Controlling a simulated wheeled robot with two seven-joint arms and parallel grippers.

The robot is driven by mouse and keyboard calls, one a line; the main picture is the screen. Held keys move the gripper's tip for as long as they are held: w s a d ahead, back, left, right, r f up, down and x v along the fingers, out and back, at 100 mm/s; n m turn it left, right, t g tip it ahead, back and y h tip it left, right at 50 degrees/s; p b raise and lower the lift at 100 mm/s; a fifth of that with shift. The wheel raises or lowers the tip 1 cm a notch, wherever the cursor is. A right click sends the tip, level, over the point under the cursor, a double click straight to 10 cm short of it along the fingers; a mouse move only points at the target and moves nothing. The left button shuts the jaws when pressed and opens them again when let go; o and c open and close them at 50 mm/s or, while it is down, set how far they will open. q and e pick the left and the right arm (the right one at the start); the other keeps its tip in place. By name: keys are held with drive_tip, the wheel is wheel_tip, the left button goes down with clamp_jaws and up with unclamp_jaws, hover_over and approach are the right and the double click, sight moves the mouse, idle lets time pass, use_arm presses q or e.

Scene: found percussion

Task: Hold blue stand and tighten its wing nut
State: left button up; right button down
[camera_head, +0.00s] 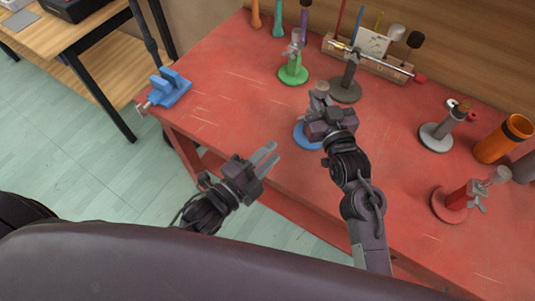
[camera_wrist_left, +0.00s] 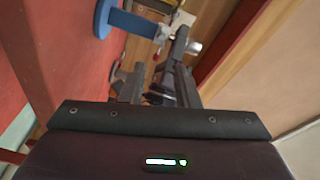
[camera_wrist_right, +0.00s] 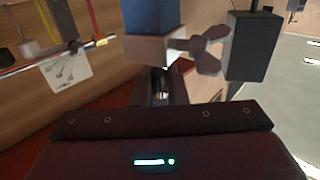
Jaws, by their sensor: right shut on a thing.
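The blue stand stands on the red table, its round base (camera_head: 305,136) showing left of my right gripper (camera_head: 322,112). Its grey clamp top (camera_head: 319,92) shows above that gripper. My right gripper is shut on the stand; its exact contact is partly hidden. In the right wrist view the blue post (camera_wrist_right: 150,16) meets a pale collar (camera_wrist_right: 145,50), with the grey wing nut (camera_wrist_right: 208,48) sticking out to the right. My left gripper (camera_head: 274,153) is open and empty, apart from the stand, near the table's front edge. The blue base (camera_wrist_left: 102,20) also shows in the left wrist view.
A green stand (camera_head: 293,74) and a dark stand (camera_head: 346,88) stand behind. A grey-based stand (camera_head: 437,137), a red stand (camera_head: 455,200) and an orange cup (camera_head: 503,138) are at right. A wooden rack (camera_head: 390,68) lines the back. The table's left part is mostly clear.

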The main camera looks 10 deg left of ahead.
use_arm(q)
drive_tip(key=shift+w+r, duration=0.1)
drive_tip(key=c, duration=0.5)
drive_tip(key=shift+w+a+r+n, duration=0.15)
drive_tip(key=shift+n, duration=0.35)
clamp_jaws()
drive_tip(key=w+a+r+n+g+h, duration=0.3)
drive_tip(key=r+n, duration=0.5)
drive_tip(key=n, duration=0.9)
drive_tip(key=w+d+f+g+y, duration=0.1)
drive_tip(key=w+d+f, duration=0.4)
drive_tip(key=d, duration=0.3)
drive_tip(key=shift+w+f, duration=0.3)
drive_tip(key=shift+w, duration=0.5)
